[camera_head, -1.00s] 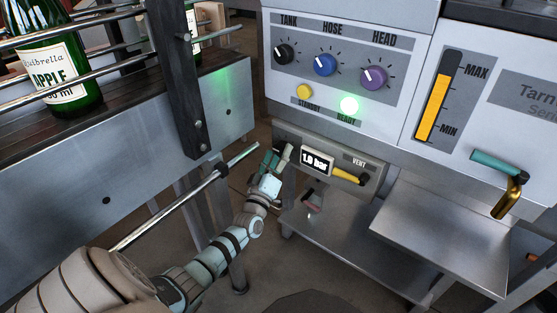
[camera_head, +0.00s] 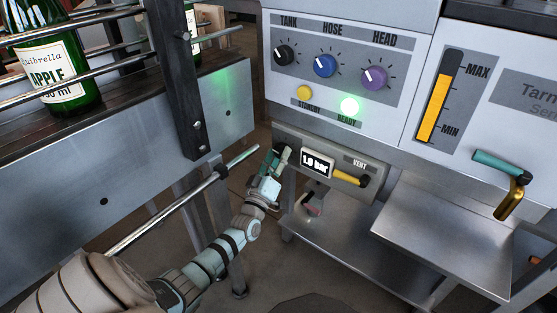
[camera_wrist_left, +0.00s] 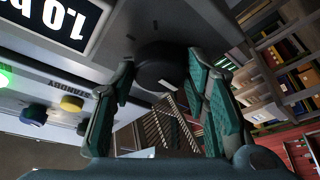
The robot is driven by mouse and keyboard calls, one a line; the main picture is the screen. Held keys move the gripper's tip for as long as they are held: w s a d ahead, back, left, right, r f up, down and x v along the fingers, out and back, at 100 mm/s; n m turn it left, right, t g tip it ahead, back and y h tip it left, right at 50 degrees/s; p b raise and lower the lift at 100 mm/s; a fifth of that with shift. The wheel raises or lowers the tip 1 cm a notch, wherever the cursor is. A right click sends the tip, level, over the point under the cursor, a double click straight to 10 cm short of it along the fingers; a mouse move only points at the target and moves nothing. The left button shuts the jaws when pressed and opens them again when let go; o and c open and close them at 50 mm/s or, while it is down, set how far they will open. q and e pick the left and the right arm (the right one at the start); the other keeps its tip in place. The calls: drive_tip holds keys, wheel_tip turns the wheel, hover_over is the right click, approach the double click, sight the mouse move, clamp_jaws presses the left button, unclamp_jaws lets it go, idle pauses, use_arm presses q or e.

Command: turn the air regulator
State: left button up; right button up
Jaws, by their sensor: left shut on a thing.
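The regulator panel's display (camera_head: 317,163) reads 1.0 bar. In the left wrist view the display (camera_wrist_left: 62,22) is at top left, upside down. My left gripper (camera_head: 279,158) is at the left end of the panel. In the wrist view its teal-padded fingers (camera_wrist_left: 160,92) stand on either side of the knob, shut on it. My right gripper is in neither view.
A yellow vent lever (camera_head: 350,180) is right of the display. Above are the tank, hose and head knobs (camera_head: 325,66) and a lit green lamp (camera_head: 349,105). A conveyor with bottles (camera_head: 58,70) and a metal rail (camera_head: 165,210) flank my arm. A steel shelf (camera_head: 440,240) is at right.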

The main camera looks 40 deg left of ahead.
use_arm(q)
drive_tip(key=m+h+b, duration=0.1)
drive_tip(key=m+b, duration=0.1)
drive_tip(key=m, duration=0.1)
drive_tip(key=m+t+h+b, duration=0.1)
drive_tip(key=m+h+b, duration=0.1)
drive_tip(key=m, duration=0.2)
drive_tip(key=shift+a+f+m+t, duration=0.2)
drive_tip(key=shift+m+t, duration=0.1)
drive_tip(key=shift+m+h, duration=1)
drive_tip(key=shift+m, duration=0.6)
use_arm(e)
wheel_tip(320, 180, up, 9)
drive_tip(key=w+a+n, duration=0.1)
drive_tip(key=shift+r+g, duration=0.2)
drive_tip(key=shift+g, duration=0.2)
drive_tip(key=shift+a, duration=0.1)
use_arm(q)
drive_tip(key=o, duration=1.1)
drive_tip(key=shift+a+r, duration=0.1)
drive_tip(key=shift+o, duration=0.2)
drive_tip(key=v, duration=0.7)
drive_tip(key=shift+s, duration=0.25)
drive_tip(key=shift+f, duration=0.25)
